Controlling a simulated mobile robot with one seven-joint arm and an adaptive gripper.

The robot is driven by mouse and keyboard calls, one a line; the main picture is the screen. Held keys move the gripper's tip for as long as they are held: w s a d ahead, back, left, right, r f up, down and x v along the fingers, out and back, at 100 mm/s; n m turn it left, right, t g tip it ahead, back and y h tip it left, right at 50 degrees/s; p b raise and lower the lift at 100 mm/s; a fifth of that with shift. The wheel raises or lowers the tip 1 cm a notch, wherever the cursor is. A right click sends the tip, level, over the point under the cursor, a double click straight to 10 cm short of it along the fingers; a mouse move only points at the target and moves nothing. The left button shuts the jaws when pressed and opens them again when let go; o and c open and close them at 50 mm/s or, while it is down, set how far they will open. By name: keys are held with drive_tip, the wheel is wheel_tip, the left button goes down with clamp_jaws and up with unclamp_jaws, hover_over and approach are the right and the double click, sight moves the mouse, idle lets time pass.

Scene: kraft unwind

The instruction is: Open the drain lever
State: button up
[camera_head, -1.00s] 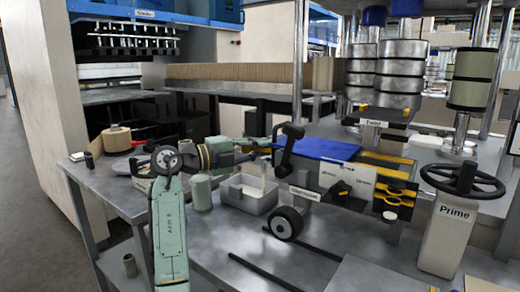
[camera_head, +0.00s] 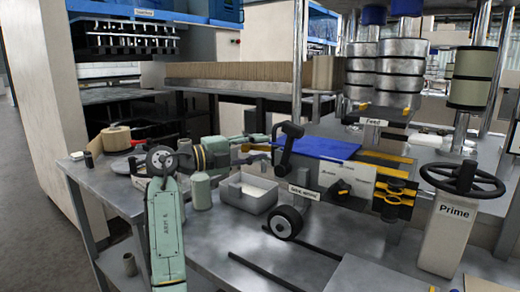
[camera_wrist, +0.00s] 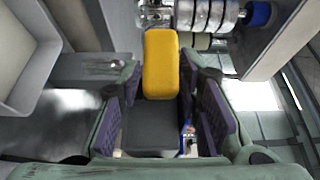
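A yellow block-shaped handle (camera_wrist: 161,64) shows in the wrist view, just beyond and between the fingertips of my gripper (camera_wrist: 162,88). The purple-padded fingers stand apart on either side, and I see no clear contact with the handle. In the head view my gripper (camera_head: 238,150) points right, its fingers partly hidden, with a small yellow part (camera_head: 258,147) at its tip. A black upright lever (camera_head: 287,143) stands just right of it on the machine. I cannot read a drain label, so I cannot tell for certain which part is the drain lever.
A grey open tray (camera_head: 246,196) and a green canister (camera_head: 202,192) stand below my gripper. A black wheel (camera_head: 286,222) sits on the machine's front. A handwheel (camera_head: 463,181) on a post marked Prime stands right. The front tabletop (camera_head: 225,250) is mostly clear.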

drive_tip(key=v, duration=1.1)
